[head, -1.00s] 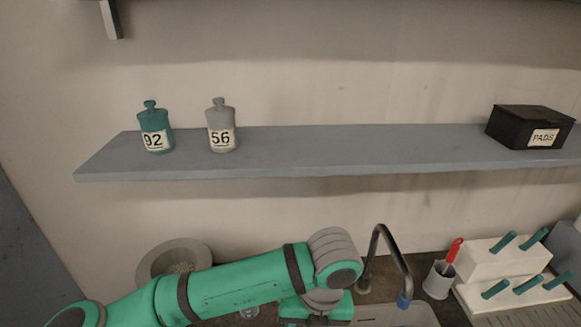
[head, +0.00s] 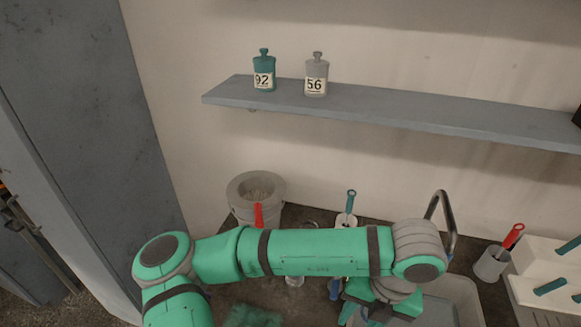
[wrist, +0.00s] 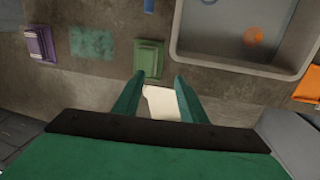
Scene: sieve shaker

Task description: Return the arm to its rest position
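My green arm (head: 310,252) reaches across the lower part of the head view, above the counter, with its wrist bent down beside the sink. My gripper (wrist: 160,82) shows in the wrist view with its two green fingers apart. A pale cream surface (wrist: 162,101) shows between the fingers; it appears to lie beyond them, and I see no contact. In the head view the gripper is mostly cut off by the bottom edge and the wrist.
A sink (wrist: 240,67) holds a round orange thing (wrist: 253,36). A green block (wrist: 148,57) and a purple item (wrist: 39,45) lie on the counter. A grey round container (head: 256,190), a tap (head: 447,215) and a grey cup (head: 490,264) stand behind. Bottles rest on the shelf (head: 420,114).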

